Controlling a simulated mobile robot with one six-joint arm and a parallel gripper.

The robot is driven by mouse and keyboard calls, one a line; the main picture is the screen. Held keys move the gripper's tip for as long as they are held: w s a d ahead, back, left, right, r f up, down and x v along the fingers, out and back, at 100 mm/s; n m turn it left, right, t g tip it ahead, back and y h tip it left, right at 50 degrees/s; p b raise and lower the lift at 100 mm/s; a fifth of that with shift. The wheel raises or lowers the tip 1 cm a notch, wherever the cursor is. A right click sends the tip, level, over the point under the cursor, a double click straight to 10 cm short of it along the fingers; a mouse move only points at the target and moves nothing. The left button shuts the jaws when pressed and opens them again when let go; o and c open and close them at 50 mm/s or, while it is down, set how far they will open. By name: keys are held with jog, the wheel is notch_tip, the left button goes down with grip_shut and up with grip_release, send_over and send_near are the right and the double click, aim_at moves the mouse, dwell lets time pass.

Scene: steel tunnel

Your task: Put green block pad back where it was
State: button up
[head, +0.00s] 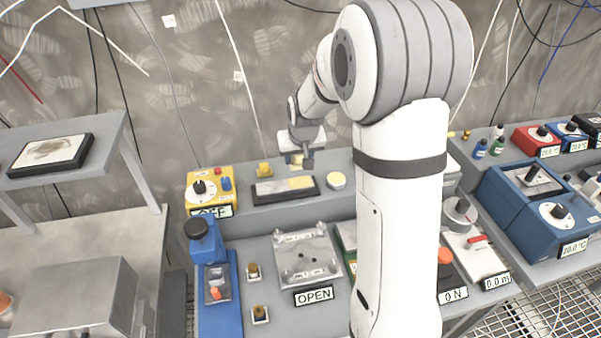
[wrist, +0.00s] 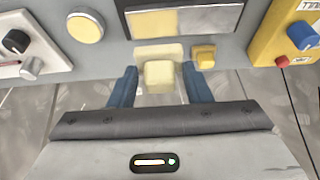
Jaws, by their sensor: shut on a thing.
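My gripper (head: 299,163) is above the raised back shelf of the middle bench. In the wrist view, my gripper's blue fingers (wrist: 160,88) are shut on a pale cream-yellow block (wrist: 159,75). A paler flat part shows at its far side; I cannot tell whether it is a pad on the block. The held block looks pale rather than green. In the head view it is a small pale patch (head: 296,159), partly hidden by my gripper. A small yellow block (head: 264,170) stands on the shelf and also shows in the wrist view (wrist: 203,55).
Close by on the shelf are a black-framed plate (head: 284,190) with grey and yellow parts, a round cream disc (head: 336,180) and a yellow control box (head: 209,187). A metal plate (head: 307,258) lies on the lower bench. A green-edged item (head: 347,237) is half hidden behind my arm.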

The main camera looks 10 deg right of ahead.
jog(key=w+d+f+b, duration=0.1)
jog(key=w+d+b, duration=0.1)
jog(key=w+b, duration=0.65)
jog(key=p+x, duration=0.1)
jog(key=x, duration=0.2)
jog(key=s+p+x, duration=0.1)
jog(key=p+x, duration=0.1)
jog(key=x, duration=0.1)
jog(key=p+x, duration=0.1)
jog(key=x, duration=0.3)
jog(key=shift+s+d+f+p, duration=0.1)
jog(key=shift+s+f+p, duration=0.15)
jog(key=shift+s+p, duration=0.05)
jog(key=shift+f, duration=0.25)
jog(key=o, duration=0.9)
jog(key=shift+r, duration=0.1)
